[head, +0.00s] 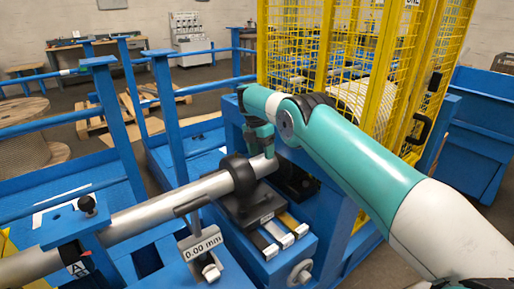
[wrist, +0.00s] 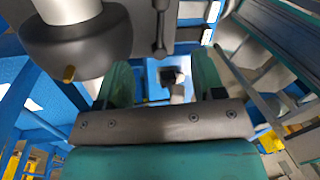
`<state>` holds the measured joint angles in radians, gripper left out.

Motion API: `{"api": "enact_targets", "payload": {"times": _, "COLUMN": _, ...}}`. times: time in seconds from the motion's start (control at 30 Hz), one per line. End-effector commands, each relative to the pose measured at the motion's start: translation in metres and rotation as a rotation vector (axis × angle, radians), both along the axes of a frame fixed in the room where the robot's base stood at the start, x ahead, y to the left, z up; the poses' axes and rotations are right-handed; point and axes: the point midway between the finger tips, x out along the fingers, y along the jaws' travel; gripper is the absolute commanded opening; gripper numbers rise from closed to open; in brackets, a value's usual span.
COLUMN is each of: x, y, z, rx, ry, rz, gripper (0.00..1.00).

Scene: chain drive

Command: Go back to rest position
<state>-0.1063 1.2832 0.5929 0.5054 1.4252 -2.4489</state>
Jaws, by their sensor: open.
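My arm reaches in from the lower right of the head view and bends down at the machine. My gripper (head: 262,152) is beside the far end of a silver shaft (head: 160,208), just past its black collar (head: 238,175). In the wrist view my gripper (wrist: 162,78) has its two green fingers apart, with nothing seen held between them. The black collar (wrist: 85,45) and the pale shaft (wrist: 68,8) are at the upper left there, close to the left finger. Whether the finger touches the collar I cannot tell.
A 0.00 mm readout (head: 203,243) stands in front of the shaft. A yellow mesh guard (head: 315,45) rises behind my arm. Blue railings (head: 105,115) stand at the left. A blue bin (head: 475,130) is at the right.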

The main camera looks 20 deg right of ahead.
Motion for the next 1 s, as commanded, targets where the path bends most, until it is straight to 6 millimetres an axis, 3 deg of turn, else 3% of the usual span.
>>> {"api": "enact_targets", "payload": {"times": 0.17, "x": 0.0, "y": 0.0, "z": 0.002, "rx": -0.001, "ry": -0.002, "rz": -0.003, "gripper": 0.62}}
{"api": "enact_targets", "payload": {"times": 0.27, "x": -0.001, "y": 0.004, "z": 0.015, "rx": -0.01, "ry": -0.017, "rz": -0.03, "gripper": 0.62}}
{"api": "enact_targets", "payload": {"times": 0.47, "x": -0.027, "y": 0.027, "z": 0.084, "rx": -0.041, "ry": -0.097, "rz": -0.229, "gripper": 0.62}}
{"api": "enact_targets", "payload": {"times": 0.57, "x": -0.058, "y": 0.043, "z": 0.122, "rx": -0.032, "ry": -0.148, "rz": -0.371, "gripper": 0.62}}
{"api": "enact_targets", "payload": {"times": 0.77, "x": -0.151, "y": 0.076, "z": 0.176, "rx": 0.041, "ry": -0.202, "rz": -0.68, "gripper": 0.62}}
{"api": "enact_targets", "payload": {"times": 0.9, "x": -0.237, "y": 0.097, "z": 0.195, "rx": 0.12, "ry": -0.184, "rz": -0.916, "gripper": 0.62}}
{"api": "enact_targets", "payload": {"times": 1.0, "x": -0.303, "y": 0.109, "z": 0.199, "rx": 0.175, "ry": -0.135, "rz": -1.083, "gripper": 0.62}}
